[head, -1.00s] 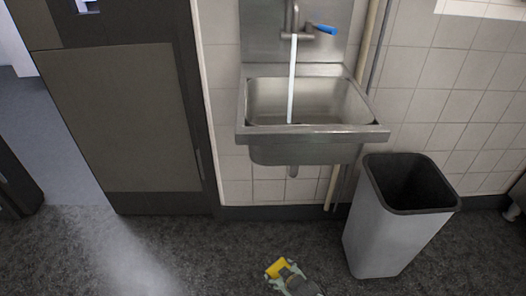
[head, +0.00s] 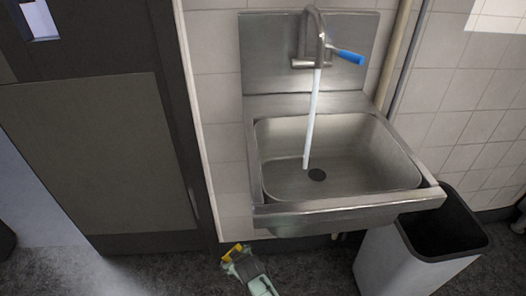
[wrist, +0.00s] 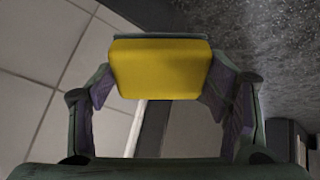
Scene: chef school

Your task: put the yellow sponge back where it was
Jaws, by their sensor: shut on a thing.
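The yellow sponge (wrist: 160,68) is held between the two fingers of my gripper (wrist: 160,92) in the wrist view, with a grey layer along its far edge. In the head view, my gripper (head: 236,256) is at the bottom, left of and below the sink's front edge. A small yellow part of the sponge (head: 231,252) shows at its tip. The steel sink (head: 345,150) is on the tiled wall, with its basin empty apart from a stream of water falling from the tap (head: 318,40) near the drain.
A grey bin (head: 385,262) with a dark open top stands right of and below the sink. A dark door (head: 90,150) is at the left. Pale tiled wall surrounds the sink. Dark speckled floor (head: 310,272) is open in front.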

